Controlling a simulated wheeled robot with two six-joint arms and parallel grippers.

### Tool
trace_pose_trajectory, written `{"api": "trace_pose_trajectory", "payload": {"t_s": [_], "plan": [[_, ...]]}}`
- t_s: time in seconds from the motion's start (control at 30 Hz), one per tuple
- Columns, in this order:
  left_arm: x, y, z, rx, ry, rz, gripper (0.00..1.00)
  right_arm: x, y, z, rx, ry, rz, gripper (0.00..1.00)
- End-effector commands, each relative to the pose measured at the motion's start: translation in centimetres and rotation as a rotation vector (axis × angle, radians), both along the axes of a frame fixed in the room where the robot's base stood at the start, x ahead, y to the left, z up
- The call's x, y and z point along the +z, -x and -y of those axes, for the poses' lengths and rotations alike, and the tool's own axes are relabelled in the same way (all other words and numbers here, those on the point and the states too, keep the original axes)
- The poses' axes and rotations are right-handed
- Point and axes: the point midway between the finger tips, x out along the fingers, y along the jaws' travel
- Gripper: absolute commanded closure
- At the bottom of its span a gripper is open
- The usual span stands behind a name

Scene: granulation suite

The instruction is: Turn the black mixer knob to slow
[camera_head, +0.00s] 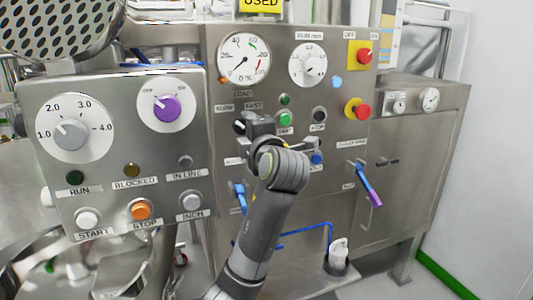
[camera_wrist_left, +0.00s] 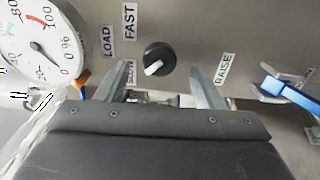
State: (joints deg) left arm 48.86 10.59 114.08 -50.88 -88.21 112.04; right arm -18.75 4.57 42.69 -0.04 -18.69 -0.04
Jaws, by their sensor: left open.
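The black mixer knob (camera_wrist_left: 159,59) sits on the steel panel in the left wrist view. Its white pointer is at its lower left, on the side of the SLOW label (camera_wrist_left: 131,74); the FAST label (camera_wrist_left: 129,22) is farther up. My left gripper (camera_wrist_left: 158,72) is open, with one finger on each side of the knob in this view and visible gaps. I cannot tell how deep the fingertips reach. In the head view the knob (camera_head: 239,127) shows just left of my left gripper (camera_head: 252,126), which hides part of that area. My right gripper is not in view.
A load gauge (camera_head: 243,58) is above the knob. Green button (camera_head: 285,115) and red knobs (camera_head: 357,109) are to the right. A nearer control box (camera_head: 120,150) stands at left. Blue-handled levers (camera_head: 368,184) stick out below. The RAISE label (camera_wrist_left: 224,70) is near one finger.

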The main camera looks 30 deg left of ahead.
Motion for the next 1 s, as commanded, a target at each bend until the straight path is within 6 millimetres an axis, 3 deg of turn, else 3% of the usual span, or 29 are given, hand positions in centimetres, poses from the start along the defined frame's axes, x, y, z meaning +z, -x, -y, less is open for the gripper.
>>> {"api": "trace_pose_trajectory", "payload": {"t_s": [0.2,0.6,1.0], "plan": [[-0.2,2.6,3.2,-0.006,0.005,0.003,0.39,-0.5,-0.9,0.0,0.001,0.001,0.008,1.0],[-0.2,6.5,7.8,-0.005,0.005,0.003,0.39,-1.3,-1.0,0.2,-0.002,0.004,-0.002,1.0],[-0.1,8.8,10.4,-0.001,0.001,0.001,0.39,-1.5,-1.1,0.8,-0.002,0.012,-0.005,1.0]]}}
